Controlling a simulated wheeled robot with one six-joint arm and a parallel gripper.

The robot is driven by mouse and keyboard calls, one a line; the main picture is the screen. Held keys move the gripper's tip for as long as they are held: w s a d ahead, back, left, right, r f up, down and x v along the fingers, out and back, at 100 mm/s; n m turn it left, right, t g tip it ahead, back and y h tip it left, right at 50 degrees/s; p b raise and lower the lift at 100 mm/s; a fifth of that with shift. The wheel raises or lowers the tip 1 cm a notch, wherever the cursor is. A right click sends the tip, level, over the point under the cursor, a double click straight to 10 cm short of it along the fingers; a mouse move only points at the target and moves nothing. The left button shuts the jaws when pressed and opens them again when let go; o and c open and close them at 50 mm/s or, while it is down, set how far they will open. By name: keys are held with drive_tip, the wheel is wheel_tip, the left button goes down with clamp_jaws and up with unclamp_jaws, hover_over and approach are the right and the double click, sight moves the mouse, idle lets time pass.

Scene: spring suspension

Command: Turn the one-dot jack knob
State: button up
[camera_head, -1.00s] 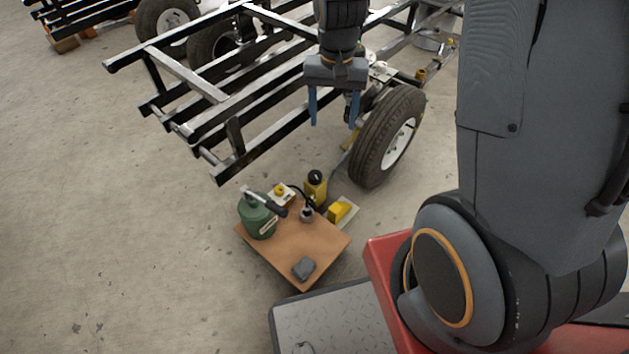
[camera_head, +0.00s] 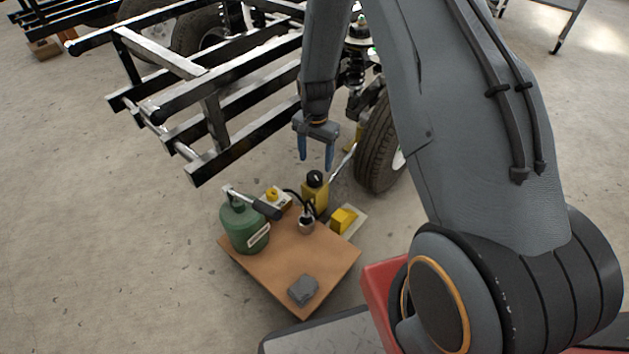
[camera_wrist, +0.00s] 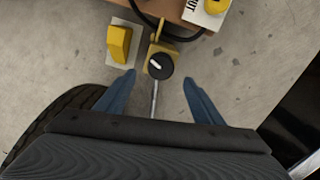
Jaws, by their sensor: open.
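A yellow jack (camera_head: 314,197) with a round black knob (camera_head: 315,178) on top stands at the back edge of a brown board. In the wrist view the black knob (camera_wrist: 160,66) has a white pointer line and sits between my fingertips in the picture; no dot mark can be made out. My gripper (camera_head: 315,163) has blue fingers pointing down and is open and empty, above the knob and apart from it. The open fingers also show in the wrist view (camera_wrist: 159,77), on either side of the knob.
A green canister (camera_head: 243,228), a yellow-buttoned box (camera_head: 276,200), a yellow wedge on a pale plate (camera_head: 345,219) and a grey block (camera_head: 303,290) are on or beside the brown board (camera_head: 282,262). A tyre (camera_head: 378,150) and black frame (camera_head: 215,120) stand close to my gripper.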

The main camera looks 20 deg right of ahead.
sight(315, 175)
wheel_tip(315, 175, down, 8)
drive_tip(key=b, duration=0.3)
drive_tip(key=shift+w+f, duration=0.15)
drive_tip(key=shift+f, duration=0.1)
drive_tip(key=c, duration=1.1)
